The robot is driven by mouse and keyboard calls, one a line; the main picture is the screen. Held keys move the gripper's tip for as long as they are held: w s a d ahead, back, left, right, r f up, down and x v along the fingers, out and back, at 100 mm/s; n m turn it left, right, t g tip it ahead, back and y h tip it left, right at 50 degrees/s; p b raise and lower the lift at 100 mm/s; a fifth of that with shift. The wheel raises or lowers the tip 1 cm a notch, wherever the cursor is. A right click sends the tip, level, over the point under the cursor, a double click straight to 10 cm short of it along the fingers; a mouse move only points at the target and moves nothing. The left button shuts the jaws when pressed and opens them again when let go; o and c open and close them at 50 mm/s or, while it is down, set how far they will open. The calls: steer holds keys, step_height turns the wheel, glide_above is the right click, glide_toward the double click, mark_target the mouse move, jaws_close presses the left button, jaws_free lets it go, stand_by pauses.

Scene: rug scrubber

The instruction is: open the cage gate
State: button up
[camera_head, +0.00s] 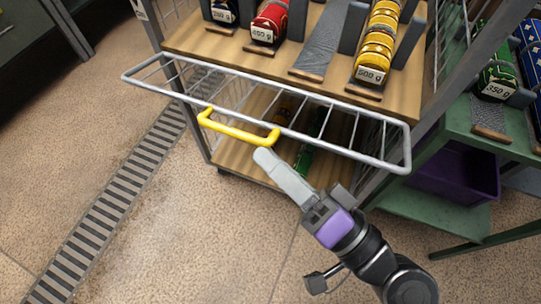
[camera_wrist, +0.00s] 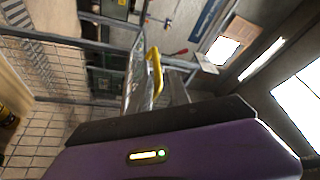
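The cage gate (camera_head: 400,145) is a grey wire-mesh frame at the front of the wheeled cage. In the head view it sticks outward from the cage, tilted away from upright. Its yellow handle (camera_head: 238,132) hangs from the near rail and also shows in the wrist view (camera_wrist: 154,68). My gripper (camera_head: 264,156) reaches up from the lower right, with its fingertips at the handle's right end. In the wrist view, pale finger surfaces lie close beside the handle. Whether the fingers are closed on it is not clear, as the far finger is mostly hidden.
The cage's wooden shelf (camera_head: 205,37) carries weight-labelled items in black, red and yellow. A lower wooden shelf lies behind the gate. A green rack (camera_head: 465,137) with a purple bin (camera_head: 455,175) stands at right. The floor at left is clear, with a drain grate (camera_head: 112,190).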

steer(key=b+v, duration=0.4)
steer(key=v, duration=0.5)
steer(key=shift+w+f+b, duration=0.2)
steer(key=shift+f+b, duration=0.05)
steer(key=shift+b, duration=0.05)
stand_by(0.5)
steer(key=shift+c, duration=0.2)
